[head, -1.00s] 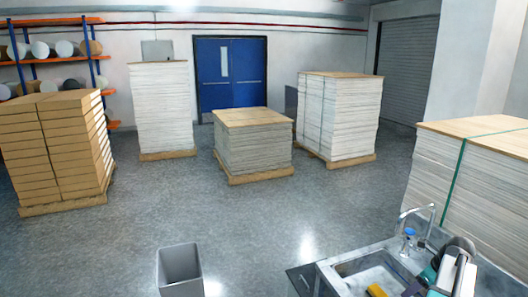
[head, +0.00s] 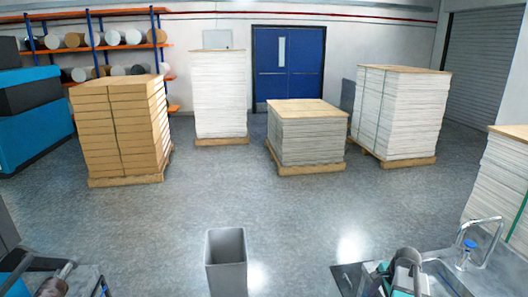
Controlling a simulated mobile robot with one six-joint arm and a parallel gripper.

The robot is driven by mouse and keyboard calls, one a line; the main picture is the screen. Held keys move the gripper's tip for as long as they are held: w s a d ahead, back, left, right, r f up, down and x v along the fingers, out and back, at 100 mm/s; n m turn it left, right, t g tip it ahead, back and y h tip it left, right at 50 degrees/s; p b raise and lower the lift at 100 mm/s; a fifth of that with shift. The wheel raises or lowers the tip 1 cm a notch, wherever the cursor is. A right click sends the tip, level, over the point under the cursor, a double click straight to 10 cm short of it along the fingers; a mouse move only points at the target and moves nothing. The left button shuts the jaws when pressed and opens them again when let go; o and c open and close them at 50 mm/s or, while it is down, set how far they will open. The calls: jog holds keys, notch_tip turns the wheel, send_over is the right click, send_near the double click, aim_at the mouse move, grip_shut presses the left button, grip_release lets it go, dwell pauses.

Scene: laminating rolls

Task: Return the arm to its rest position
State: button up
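Part of my arm (head: 405,272), grey and silver with teal, shows at the bottom edge of the head view, right of centre. It appears folded close to my body, in front of the left part of the sink unit. I cannot make out my gripper's fingers in this view, so whether it holds anything does not show.
A grey bin (head: 227,262) stands at bottom centre. Pallets of brown boxes (head: 122,130) and sheet stacks (head: 305,138) stand farther back. A metal machine (head: 55,284) is bottom left. The middle floor is clear.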

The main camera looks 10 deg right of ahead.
jog(key=s+a+f+n+g, duration=0.1)
jog(key=a+f+n, duration=0.2)
jog(key=a+n, duration=0.6)
jog(key=a+f+n+h, duration=0.1)
jog(key=a+f+n, duration=0.25)
jog(key=a, duration=0.85)
jog(key=s+a+f+n+g, duration=0.1)
jog(key=a+f+n, duration=0.2)
jog(key=a+n, duration=0.6)
jog(key=s+a+f+m+g+b, duration=0.1)
jog(key=s+f+g+b, duration=0.2)
jog(key=s+f, duration=1)
jog(key=s+f+g+b, duration=0.2)
jog(key=s+f+b, duration=0.8)
jog(key=f, duration=0.8)
jog(key=s, duration=0.2)
jog(key=shift+s+a+m+g, duration=0.35)
jog(key=shift+a+g, duration=0.05)
jog(key=shift+f, duration=0.1)
